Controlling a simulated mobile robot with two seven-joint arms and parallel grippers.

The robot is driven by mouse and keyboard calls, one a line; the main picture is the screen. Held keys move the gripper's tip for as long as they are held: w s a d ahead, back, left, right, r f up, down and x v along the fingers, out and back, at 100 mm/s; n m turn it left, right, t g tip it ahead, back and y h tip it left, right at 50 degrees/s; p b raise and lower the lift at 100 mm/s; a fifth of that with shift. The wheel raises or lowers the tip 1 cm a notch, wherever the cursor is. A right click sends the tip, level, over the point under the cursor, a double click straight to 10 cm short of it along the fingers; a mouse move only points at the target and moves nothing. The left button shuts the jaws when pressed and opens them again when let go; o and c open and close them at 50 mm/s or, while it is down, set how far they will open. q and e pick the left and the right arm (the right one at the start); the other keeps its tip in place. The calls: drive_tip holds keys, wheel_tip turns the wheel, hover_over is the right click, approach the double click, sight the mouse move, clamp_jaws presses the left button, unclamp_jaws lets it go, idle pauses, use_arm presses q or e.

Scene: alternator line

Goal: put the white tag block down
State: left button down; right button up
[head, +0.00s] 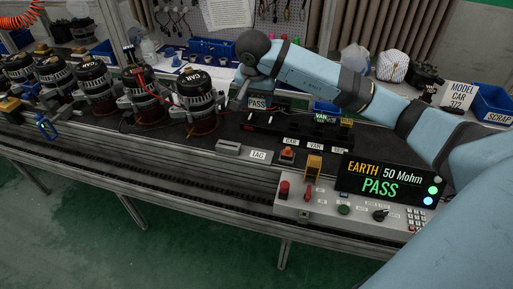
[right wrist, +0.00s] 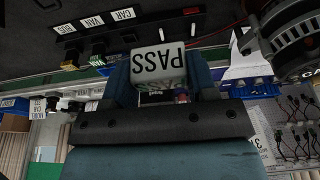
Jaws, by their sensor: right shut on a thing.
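The white tag block (right wrist: 158,61) reads PASS and sits between the two fingers of my right gripper (right wrist: 162,82), upside down in the right wrist view. In the head view, my right gripper (head: 241,93) is over the black bench behind the testers, and the PASS face (head: 257,103) shows beside it. The gripper is shut on the block. I cannot tell whether the block touches anything below. A small grey holder (head: 228,148) stands on the bench's front part beside a TAG label (head: 258,155). My left gripper is not in view.
Several alternators marked CAR (head: 194,88) stand in a row left of the gripper. A black socket strip (head: 290,126) with CAR and VAN labels lies to its right. A tester panel reads PASS (head: 380,182). Blue bins (head: 213,47) stand behind.

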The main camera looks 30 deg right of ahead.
hover_over(258, 153)
drive_tip(key=f, duration=1.4)
drive_tip(key=shift+s+a+f, duration=0.2)
drive_tip(key=shift+s+a, duration=0.05)
drive_tip(key=shift+s, duration=0.1)
drive_tip(key=shift+f, duration=0.9)
wheel_tip(258, 153, down, 3)
drive_tip(key=shift+f, duration=0.2)
drive_tip(key=shift+f+b, duration=0.15)
drive_tip(key=shift+b, duration=0.15)
drive_tip(key=o, duration=0.9)
